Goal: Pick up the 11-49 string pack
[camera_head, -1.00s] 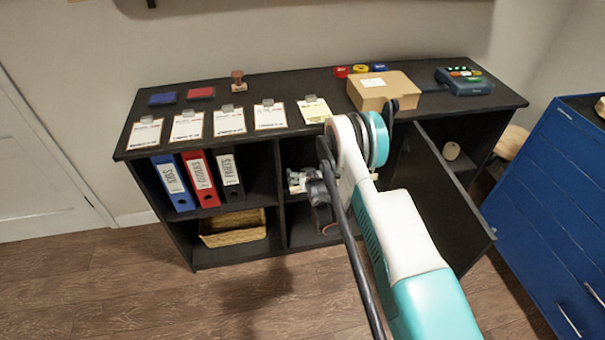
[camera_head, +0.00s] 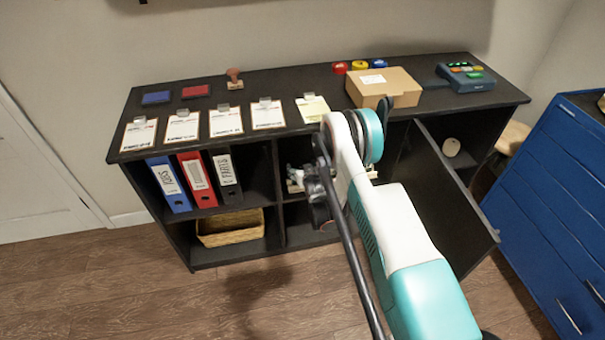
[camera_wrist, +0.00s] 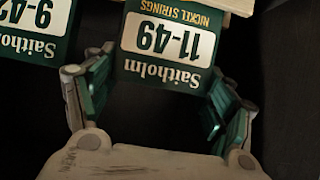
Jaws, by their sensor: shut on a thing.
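The 11-49 string pack (camera_wrist: 168,45), a green pack with a white label, shows upside down in the wrist view. My gripper (camera_wrist: 160,95) is shut on it, with a green-padded finger at each side of the pack's lower part. Another green string pack (camera_wrist: 35,28), marked 9-42 as far as it shows, is to the left of it, apart from my fingers. In the head view my gripper (camera_head: 320,205) is in front of the middle shelf opening; the pack is hidden there.
The black shelf unit (camera_head: 240,252) holds binders (camera_head: 198,180) and a wicker basket (camera_head: 232,228) at left. Its open door (camera_head: 440,200) stands to the right of my arm. Clipboards and a cardboard box (camera_head: 385,88) lie on top. A blue drawer cabinet (camera_head: 550,190) stands at right.

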